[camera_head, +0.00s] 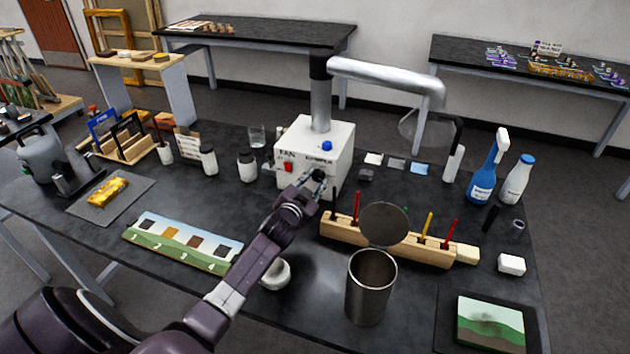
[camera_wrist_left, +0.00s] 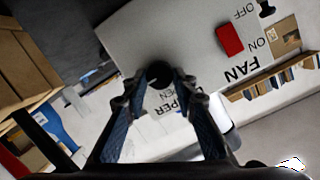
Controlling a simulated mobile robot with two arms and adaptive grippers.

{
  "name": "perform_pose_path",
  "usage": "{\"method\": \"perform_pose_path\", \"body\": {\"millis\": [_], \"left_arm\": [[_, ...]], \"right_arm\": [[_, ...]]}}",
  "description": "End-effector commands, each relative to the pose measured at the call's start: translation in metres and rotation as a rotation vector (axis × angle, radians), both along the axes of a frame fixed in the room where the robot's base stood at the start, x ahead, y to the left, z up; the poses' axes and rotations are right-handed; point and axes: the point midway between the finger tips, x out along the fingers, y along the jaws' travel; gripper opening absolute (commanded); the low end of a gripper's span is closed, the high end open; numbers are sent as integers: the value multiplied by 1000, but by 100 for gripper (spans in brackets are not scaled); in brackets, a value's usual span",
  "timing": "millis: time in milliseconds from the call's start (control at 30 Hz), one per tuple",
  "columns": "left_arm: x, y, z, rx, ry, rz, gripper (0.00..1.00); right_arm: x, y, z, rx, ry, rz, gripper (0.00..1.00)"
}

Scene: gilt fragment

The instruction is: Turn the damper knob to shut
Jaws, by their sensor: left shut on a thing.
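The white extractor box (camera_head: 304,140) stands at the back middle of the dark table, with a metal duct rising from it. Its front carries the black damper knob (camera_head: 318,174). In the left wrist view the knob (camera_wrist_left: 160,73) sits between my fingertips, over the partly hidden DAMPER lettering (camera_wrist_left: 172,103). My left gripper (camera_head: 314,186) reaches in from the front left and is shut on the knob; it also shows in the wrist view (camera_wrist_left: 160,80). The knob's pointer and exact setting cannot be made out. My right gripper is not in view.
A red FAN switch (camera_head: 288,167) is left of the knob; it also shows in the wrist view (camera_wrist_left: 229,40). A wooden tool rack (camera_head: 395,243) and a metal canister (camera_head: 370,290) stand to the right of my forearm. A painted strip (camera_head: 182,243) lies left.

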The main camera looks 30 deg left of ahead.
Motion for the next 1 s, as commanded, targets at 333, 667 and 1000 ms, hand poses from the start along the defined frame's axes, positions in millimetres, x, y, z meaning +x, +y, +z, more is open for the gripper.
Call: {"method": "perform_pose_path", "body": {"millis": [333, 667, 1000], "left_arm": [[0, 0, -1, 2, 2, 1, 39], [-1, 0, 0, 1, 0, 0, 43], [-40, -10, 5, 0, 3, -1, 43]], "right_arm": [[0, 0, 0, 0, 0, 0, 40], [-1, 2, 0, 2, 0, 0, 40], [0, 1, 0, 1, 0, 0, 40]]}}
